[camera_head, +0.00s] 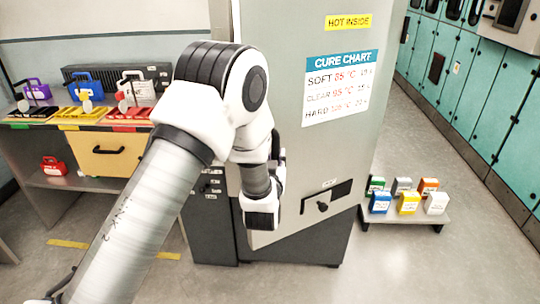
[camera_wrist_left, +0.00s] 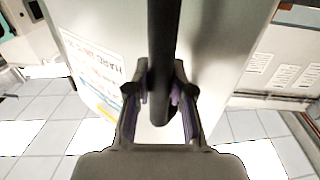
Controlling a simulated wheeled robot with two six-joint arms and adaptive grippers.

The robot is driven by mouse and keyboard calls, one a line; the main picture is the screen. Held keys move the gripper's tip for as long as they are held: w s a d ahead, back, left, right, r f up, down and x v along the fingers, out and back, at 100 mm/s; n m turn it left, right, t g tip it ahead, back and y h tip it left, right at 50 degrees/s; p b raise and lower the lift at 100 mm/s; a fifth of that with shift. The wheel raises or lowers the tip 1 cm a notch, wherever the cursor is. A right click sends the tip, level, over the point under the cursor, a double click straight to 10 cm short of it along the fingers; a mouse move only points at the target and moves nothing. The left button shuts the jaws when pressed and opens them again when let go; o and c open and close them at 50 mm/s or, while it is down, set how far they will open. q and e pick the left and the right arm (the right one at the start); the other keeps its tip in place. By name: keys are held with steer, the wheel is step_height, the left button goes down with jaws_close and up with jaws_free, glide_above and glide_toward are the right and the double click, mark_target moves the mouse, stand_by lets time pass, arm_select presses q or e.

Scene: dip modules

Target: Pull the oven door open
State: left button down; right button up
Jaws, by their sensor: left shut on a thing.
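The oven (camera_head: 225,20) is a tall grey cabinet in the middle of the head view. Its door (camera_head: 300,160) carries a yellow HOT INSIDE label and a cure chart. The door's lower edge slants against the dark base, so the door appears to stand at an angle to the body. My left gripper (camera_head: 263,218) is at the door's left edge, partly hidden by its own wrist. In the left wrist view, the gripper (camera_wrist_left: 160,95) is shut on the dark bar of the door handle (camera_wrist_left: 164,40), which runs between its purple pads. My right gripper is out of view.
A workbench (camera_head: 100,150) with coloured cases stands at the left. A low platform (camera_head: 428,219) with several coloured boxes is at the right of the oven. Teal lockers (camera_head: 480,80) line the right wall. The floor (camera_head: 420,270) in front right is clear.

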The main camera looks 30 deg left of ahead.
arm_select(q)
steer(key=shift+s+d, duration=0.15)
steer(key=shift+d, duration=0.2)
steer(key=c, duration=1)
jaws_free()
steer(key=v, duration=1.2)
steer(key=shift+r, duration=0.1)
